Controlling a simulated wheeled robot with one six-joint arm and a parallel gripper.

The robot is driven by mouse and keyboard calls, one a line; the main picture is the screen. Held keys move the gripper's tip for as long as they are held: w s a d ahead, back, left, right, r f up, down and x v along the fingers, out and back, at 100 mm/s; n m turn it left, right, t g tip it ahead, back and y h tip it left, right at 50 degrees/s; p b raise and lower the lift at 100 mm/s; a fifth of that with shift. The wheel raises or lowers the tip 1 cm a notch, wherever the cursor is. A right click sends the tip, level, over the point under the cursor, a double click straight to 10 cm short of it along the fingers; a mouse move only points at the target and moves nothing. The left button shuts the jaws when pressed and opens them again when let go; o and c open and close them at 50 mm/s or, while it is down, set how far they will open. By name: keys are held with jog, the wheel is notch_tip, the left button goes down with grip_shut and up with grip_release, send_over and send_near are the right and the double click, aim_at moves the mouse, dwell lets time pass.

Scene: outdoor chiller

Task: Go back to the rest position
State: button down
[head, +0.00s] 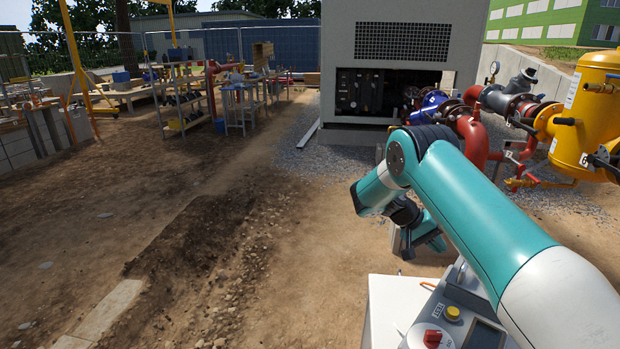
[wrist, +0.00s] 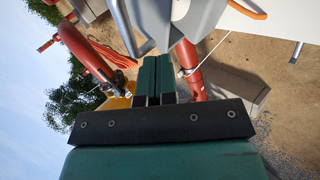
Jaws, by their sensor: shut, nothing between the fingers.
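My gripper (wrist: 156,65) shows in the wrist view as two green fingers side by side, shut with nothing between them. In the head view my teal and white arm reaches in from the lower right and bends down at its elbow. The end of the arm is partly hidden behind its own links there, so the fingertips cannot be made out.
A grey chiller cabinet (head: 400,60) stands ahead, with red pipes (head: 474,140) and a yellow tank (head: 592,115) to its right. Shelves (head: 180,105) and benches stand at the back left. A rough dirt trench (head: 205,240) crosses the left ground. Bare dirt lies between.

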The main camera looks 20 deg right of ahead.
jog(key=s+a+r+n+t+y, duration=0.1)
jog(key=a+r+n+t+y, duration=0.25)
jog(key=a+r, duration=0.5)
jog(key=a+r+n+t+y, duration=0.2)
jog(key=a+r+n, duration=0.25)
jog(key=a, duration=0.65)
jog(key=s+a+r+n+y, duration=0.3)
jog(key=s+a, duration=0.6)
jog(key=s, duration=0.4)
jog(key=s+a+r+n+y, duration=0.4)
jog(key=s+a+r, duration=0.2)
jog(key=s+a, duration=0.3)
jog(key=s, duration=0.4)
jog(key=shift+a+r+n, duration=0.15)
jog(key=shift+a+n, duration=0.1)
jog(key=shift+n, duration=0.05)
jog(key=c, duration=1.8)
grip_release()
jog(key=shift+c, duration=0.2)
